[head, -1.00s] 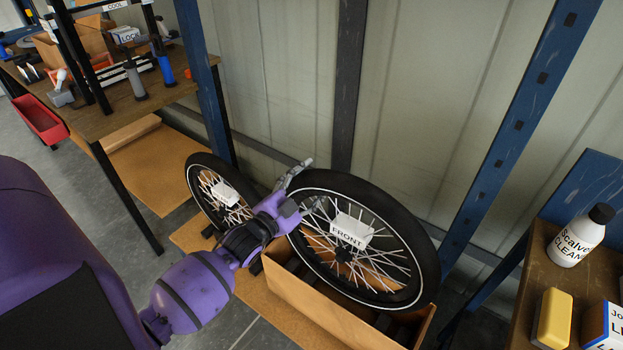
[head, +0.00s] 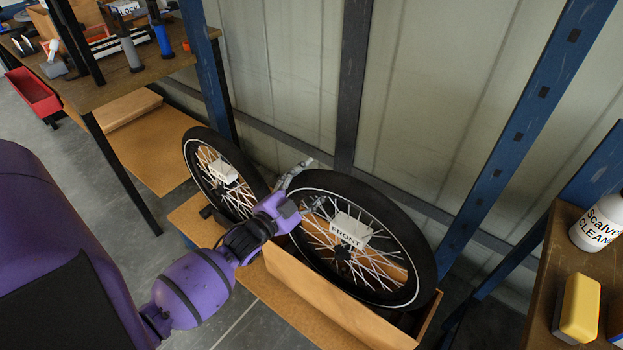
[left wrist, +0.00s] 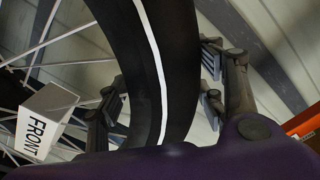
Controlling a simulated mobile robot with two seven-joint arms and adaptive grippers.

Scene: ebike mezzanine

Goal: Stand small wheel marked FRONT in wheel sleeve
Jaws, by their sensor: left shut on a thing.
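The wheel marked FRONT (head: 388,222) is upright and slightly tilted, with a black tyre, white stripe, silver spokes and a white FRONT tag (head: 347,229). Its lower part is inside the narrow wooden sleeve (head: 335,301), behind the front panel. Whether its tyre touches the bottom is hidden. My left gripper (head: 300,189) is shut on the tyre at the wheel's upper left. In the left wrist view the fingers (left wrist: 163,95) lie on both sides of the tyre (left wrist: 180,60), and the FRONT tag shows at the left. My right gripper is not in view.
Another wheel (head: 249,178) with a white tag stands to the left. A corrugated wall (head: 430,90) and blue posts (head: 530,125) are close behind. A table at right holds a white bottle (head: 598,228) and a yellow block (head: 577,308). A workbench (head: 105,115) stands at upper left.

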